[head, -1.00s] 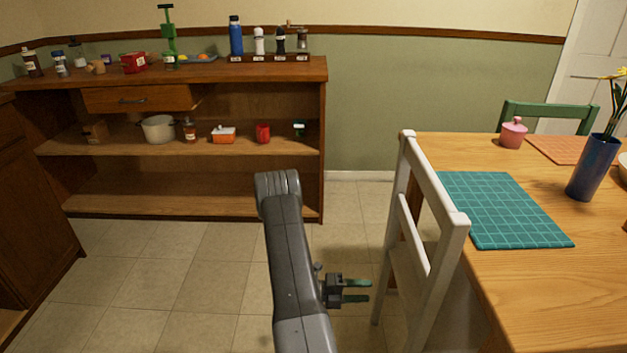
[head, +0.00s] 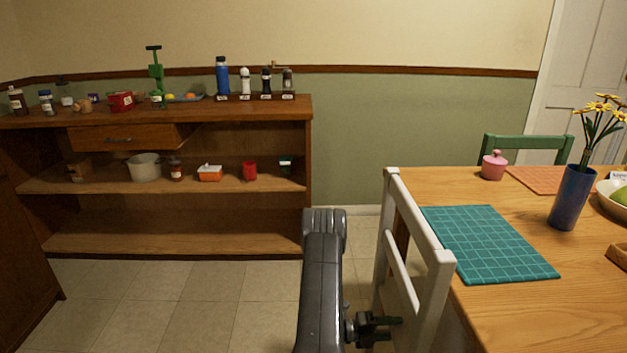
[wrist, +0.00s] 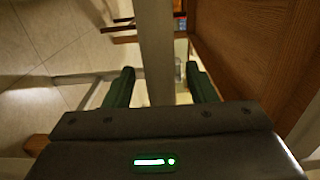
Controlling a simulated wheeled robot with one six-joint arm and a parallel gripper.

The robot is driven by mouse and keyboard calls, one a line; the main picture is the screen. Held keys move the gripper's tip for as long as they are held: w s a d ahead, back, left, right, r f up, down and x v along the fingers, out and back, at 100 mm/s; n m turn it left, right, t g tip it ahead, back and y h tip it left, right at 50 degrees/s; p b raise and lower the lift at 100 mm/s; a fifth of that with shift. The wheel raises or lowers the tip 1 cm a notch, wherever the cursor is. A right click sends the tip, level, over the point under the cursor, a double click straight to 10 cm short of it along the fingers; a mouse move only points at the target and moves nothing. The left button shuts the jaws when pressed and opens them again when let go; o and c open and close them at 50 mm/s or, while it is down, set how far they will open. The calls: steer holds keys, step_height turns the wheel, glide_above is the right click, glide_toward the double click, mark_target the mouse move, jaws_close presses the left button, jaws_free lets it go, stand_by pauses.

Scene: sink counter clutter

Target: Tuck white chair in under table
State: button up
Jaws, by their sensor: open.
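The white chair (head: 434,262) stands at the left side of the wooden table (head: 500,320), its slatted back upright and its seat mostly hidden. My gripper (head: 398,328) is low beside the chair's back, just left of the near post in the head view. In the wrist view my gripper (wrist: 162,84) is open, with its two green fingers apart. A pale upright bar of the chair (wrist: 156,45) shows between and beyond the fingers. I cannot tell whether either finger touches it.
A teal mat (head: 490,245), a blue vase (head: 572,200) of yellow flowers and a pink pot (head: 494,166) are on the table. A green chair (head: 525,149) stands behind it. A wooden shelf unit (head: 170,243) stands at the back left. The tiled floor (head: 180,310) is clear in front.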

steer(key=shift+d+f, duration=0.25)
steer(key=shift+a+r, duration=0.1)
